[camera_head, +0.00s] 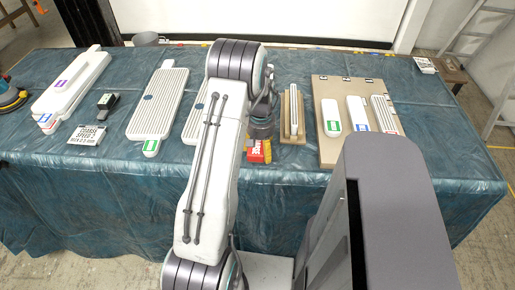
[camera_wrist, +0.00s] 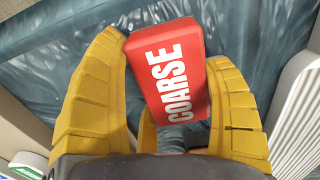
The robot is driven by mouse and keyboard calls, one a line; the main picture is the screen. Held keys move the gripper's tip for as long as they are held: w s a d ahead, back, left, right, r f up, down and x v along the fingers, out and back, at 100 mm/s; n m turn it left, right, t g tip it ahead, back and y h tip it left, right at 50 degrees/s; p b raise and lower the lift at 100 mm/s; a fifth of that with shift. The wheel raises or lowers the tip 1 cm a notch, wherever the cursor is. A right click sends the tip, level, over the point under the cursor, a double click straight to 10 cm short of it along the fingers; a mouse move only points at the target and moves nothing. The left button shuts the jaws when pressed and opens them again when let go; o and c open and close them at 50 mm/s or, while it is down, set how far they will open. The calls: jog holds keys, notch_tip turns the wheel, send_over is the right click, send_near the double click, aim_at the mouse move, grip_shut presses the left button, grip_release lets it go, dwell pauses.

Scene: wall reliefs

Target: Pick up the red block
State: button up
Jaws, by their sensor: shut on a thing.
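The red block (camera_wrist: 167,68) with white lettering reading COARSE sits between the two yellow fingers of my gripper (camera_wrist: 164,52) in the wrist view. The fingers are shut on it, and it is tilted between them. In the head view the red block (camera_head: 259,151) shows small, just below my gripper (camera_head: 257,144), near the front edge of the blue-covered table (camera_head: 100,190). The arm hides part of the area around it. I cannot tell whether the block touches the table.
A narrow tan board with a white relief (camera_head: 293,113) stands right of the block. A larger tan board (camera_head: 332,152) holds several white pieces. The table's front strip is clear.

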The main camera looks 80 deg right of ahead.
aim_at(261, 147)
jog(key=shift+r, duration=0.1)
jog(key=shift+r, duration=0.5)
jog(key=r, duration=0.3)
jog(key=shift+s+a+r, duration=0.15)
jog(key=shift+a+r, duration=0.05)
jog(key=shift+a, duration=0.15)
jog(key=s+a+r+b, duration=0.1)
jog(key=s+a+r, duration=0.2)
jog(key=a+r, duration=0.3)
jog(key=a, duration=0.4)
jog(key=shift+a+r+b, duration=0.2)
jog(key=shift+a+b, duration=0.05)
jog(key=shift+b, duration=0.1)
jog(key=shift+s, duration=0.1)
